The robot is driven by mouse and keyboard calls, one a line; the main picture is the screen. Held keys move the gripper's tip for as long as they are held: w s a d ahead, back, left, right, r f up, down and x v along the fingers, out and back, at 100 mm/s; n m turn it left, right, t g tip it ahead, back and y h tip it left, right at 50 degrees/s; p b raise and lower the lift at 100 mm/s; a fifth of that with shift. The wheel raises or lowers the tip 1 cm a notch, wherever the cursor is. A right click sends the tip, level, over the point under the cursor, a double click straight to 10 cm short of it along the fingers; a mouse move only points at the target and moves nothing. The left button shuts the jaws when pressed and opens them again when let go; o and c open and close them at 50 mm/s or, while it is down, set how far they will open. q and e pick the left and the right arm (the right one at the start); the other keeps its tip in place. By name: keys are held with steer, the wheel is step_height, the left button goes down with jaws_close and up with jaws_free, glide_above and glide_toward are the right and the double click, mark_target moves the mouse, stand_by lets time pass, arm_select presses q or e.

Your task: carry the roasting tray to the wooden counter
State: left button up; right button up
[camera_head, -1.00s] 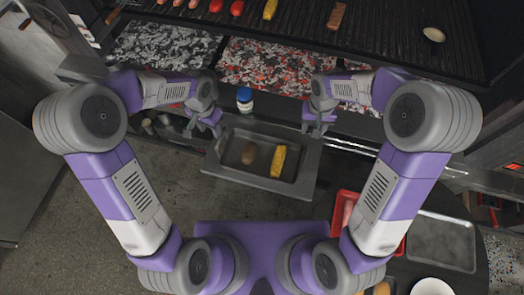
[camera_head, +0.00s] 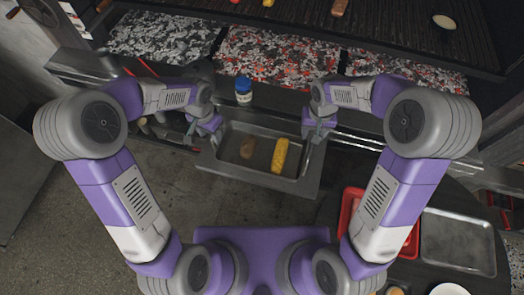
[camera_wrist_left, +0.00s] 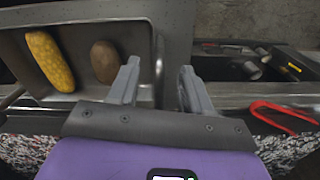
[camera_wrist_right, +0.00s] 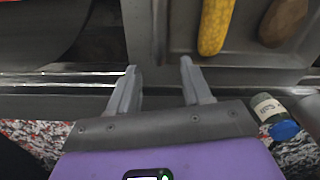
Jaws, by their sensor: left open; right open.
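The grey roasting tray (camera_head: 262,179) sits at the front edge of the grill, with a brown potato (camera_head: 248,148) and a yellow corn cob (camera_head: 280,156) in it. My left gripper (camera_head: 207,138) is at the tray's left rim; in the left wrist view its open fingers (camera_wrist_left: 158,85) are either side of the tray's edge or just above it. My right gripper (camera_head: 318,132) is open at the right rim; in the right wrist view its fingers (camera_wrist_right: 157,82) straddle or hover over that rim. I cannot tell whether the fingers touch. The wooden counter is not clearly recognisable.
A blue-capped jar (camera_head: 243,90) stands behind the tray, near both grippers. A dark round table (camera_head: 325,222) at right holds a red tray (camera_head: 349,208) and an empty metal tray (camera_head: 457,240). Glowing coals (camera_head: 265,55) lie behind. Open floor is at left.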

mark_target(212, 142)
arm_select(q)
step_height(212, 142, down, 8)
steer(key=shift+r, duration=0.25)
arm_select(e)
step_height(212, 142, down, 8)
steer(key=shift+r, duration=0.25)
arm_select(q)
jaws_close()
arm_select(e)
jaws_close()
